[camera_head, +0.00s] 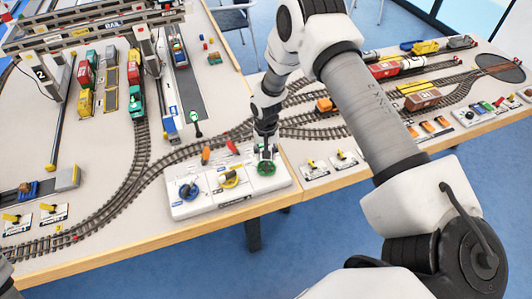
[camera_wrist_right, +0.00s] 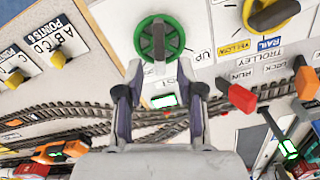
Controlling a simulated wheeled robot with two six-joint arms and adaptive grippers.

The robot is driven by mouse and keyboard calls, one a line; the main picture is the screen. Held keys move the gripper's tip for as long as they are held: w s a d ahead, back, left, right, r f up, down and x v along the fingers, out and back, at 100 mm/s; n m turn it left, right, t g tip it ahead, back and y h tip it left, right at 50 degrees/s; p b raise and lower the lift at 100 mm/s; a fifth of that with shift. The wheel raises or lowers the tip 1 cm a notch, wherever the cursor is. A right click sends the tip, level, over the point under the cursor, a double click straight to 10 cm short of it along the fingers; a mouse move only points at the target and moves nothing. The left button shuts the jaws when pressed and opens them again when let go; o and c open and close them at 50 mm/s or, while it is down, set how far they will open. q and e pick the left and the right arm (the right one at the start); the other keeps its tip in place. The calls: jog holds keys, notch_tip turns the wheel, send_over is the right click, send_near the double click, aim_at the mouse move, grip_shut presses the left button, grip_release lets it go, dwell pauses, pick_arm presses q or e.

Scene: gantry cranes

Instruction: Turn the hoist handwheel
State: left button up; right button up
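The control panel (camera_head: 200,207) is a white box at the table's front edge. A green handwheel (camera_head: 266,168) with a grey crossbar sits at its right end; the wrist view shows it (camera_wrist_right: 160,38) face-on, with "UP" printed beside it. I take this as the hoist handwheel. My right gripper (camera_head: 265,148) hangs just above it in the head view. In the wrist view the right gripper (camera_wrist_right: 162,88) has its fingers apart with nothing between them, and the wheel lies just beyond the fingertips. Contact cannot be told. My left gripper is not in view.
A yellow handwheel (camera_head: 230,177) and a blue handwheel (camera_head: 188,190) share the panel. An orange lever (camera_head: 206,155) and a red lever (camera_head: 232,146) stand behind them. Model tracks (camera_head: 128,185) run around the panel. A gantry crane (camera_head: 95,28) spans trains at the back left.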

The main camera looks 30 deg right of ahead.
notch_tip(320, 180, up, 9)
jog(key=shift+r, duration=0.15)
dwell(0.9)
